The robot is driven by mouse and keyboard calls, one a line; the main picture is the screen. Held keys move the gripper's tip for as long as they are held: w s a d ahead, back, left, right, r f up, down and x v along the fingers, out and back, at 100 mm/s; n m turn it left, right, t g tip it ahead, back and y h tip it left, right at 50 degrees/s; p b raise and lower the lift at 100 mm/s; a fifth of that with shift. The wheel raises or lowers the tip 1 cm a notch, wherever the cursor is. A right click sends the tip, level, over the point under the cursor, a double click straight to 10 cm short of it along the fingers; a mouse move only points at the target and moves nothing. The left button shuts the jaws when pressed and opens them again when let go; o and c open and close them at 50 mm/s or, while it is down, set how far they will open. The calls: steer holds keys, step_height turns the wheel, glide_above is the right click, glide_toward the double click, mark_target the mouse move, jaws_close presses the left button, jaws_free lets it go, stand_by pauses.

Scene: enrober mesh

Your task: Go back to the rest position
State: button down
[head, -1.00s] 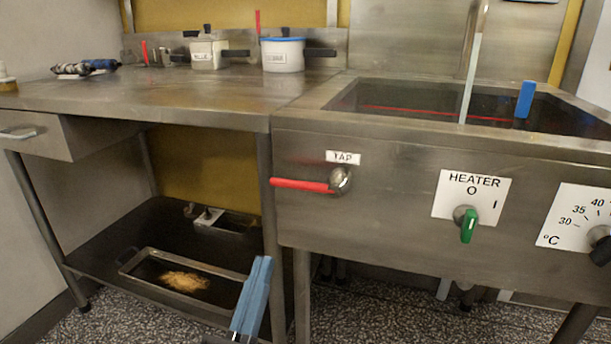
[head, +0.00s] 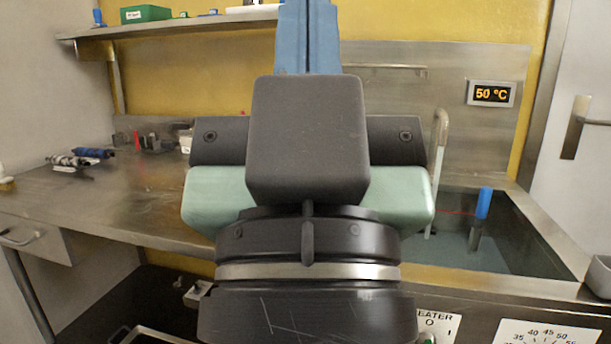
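My gripper (head: 308,38) is raised upright in the middle of the head view, close to the camera. Its two blue fingers point up and lie side by side with only a thin dark seam between them. Their tips are cut off by the top edge. Nothing shows held between the visible parts. My dark wrist and pale green gripper body hide much of the middle of the scene, including the tap lever and the pots.
A steel worktable (head: 105,205) is at left, with a shelf (head: 200,24) above. A tank (head: 545,270) at right holds greyish liquid and an upright blue-handled item (head: 483,204). A display (head: 492,94) reads 50 °C. The heater plate (head: 440,326) is partly cut off.

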step_height(320, 180, up, 31)
steer(key=p, duration=2.9)
steer(key=shift+r, duration=0.15)
